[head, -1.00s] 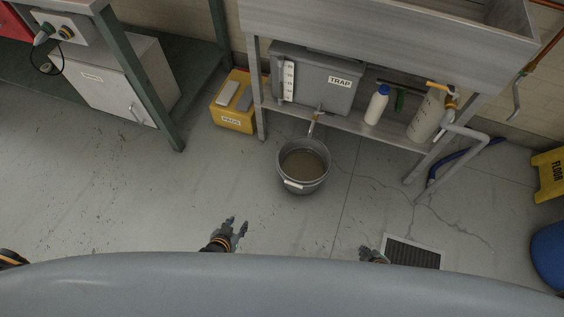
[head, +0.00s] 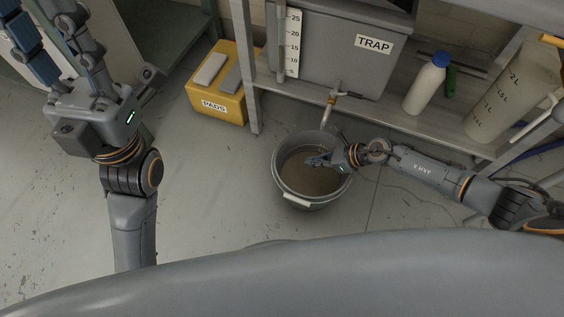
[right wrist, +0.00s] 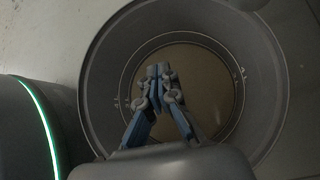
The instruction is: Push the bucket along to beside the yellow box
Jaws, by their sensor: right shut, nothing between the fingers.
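The grey bucket (head: 286,189), with brownish liquid inside, stands upright on the floor in front of the sink shelf. It also shows in the right wrist view (right wrist: 105,60), its round mouth behind my fingers. The yellow box (head: 226,104), labelled PADS, is farther back and left of it, apart from it. My right gripper (head: 315,161) is shut and empty over the bucket's mouth; its fingers show in the right wrist view (right wrist: 160,74). I cannot tell how high it is above the liquid. My left gripper (head: 50,25) is raised at the upper left, fingers apart, holding nothing.
A metal table leg (head: 246,70) stands between the box and the shelf (head: 310,92). Above the bucket are the grey TRAP tank (head: 345,65) and its tap (head: 331,98). A white bottle (head: 424,85) stands on the shelf. The floor left of the bucket (head: 215,170) is clear.

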